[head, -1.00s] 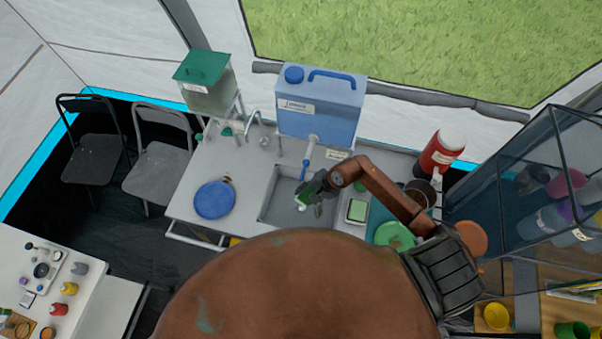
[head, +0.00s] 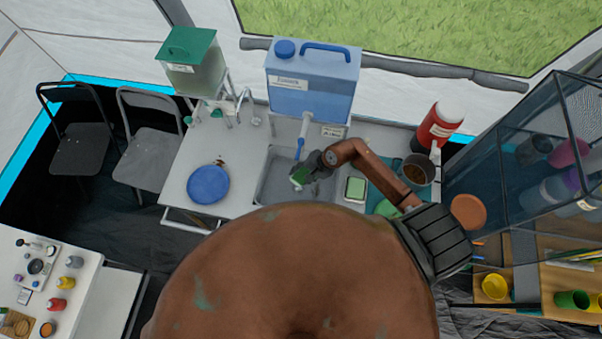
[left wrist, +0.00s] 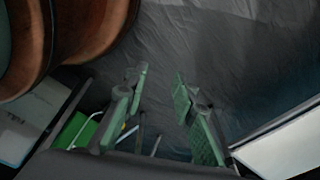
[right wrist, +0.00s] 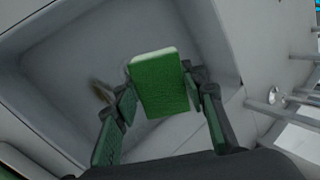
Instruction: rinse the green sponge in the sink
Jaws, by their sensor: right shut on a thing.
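I cannot tell whether water is running. My left gripper (left wrist: 160,82) is open and empty in the left wrist view, above the dark floor; it is hidden in the head view.
The blue water jug (head: 312,82) stands behind the sink. A blue plate (head: 208,185) lies left of it; a sponge dish (head: 355,189), green plate (head: 386,208) and pot (head: 418,168) are to its right. A glass-sided shelf (head: 500,140) rises at the right.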

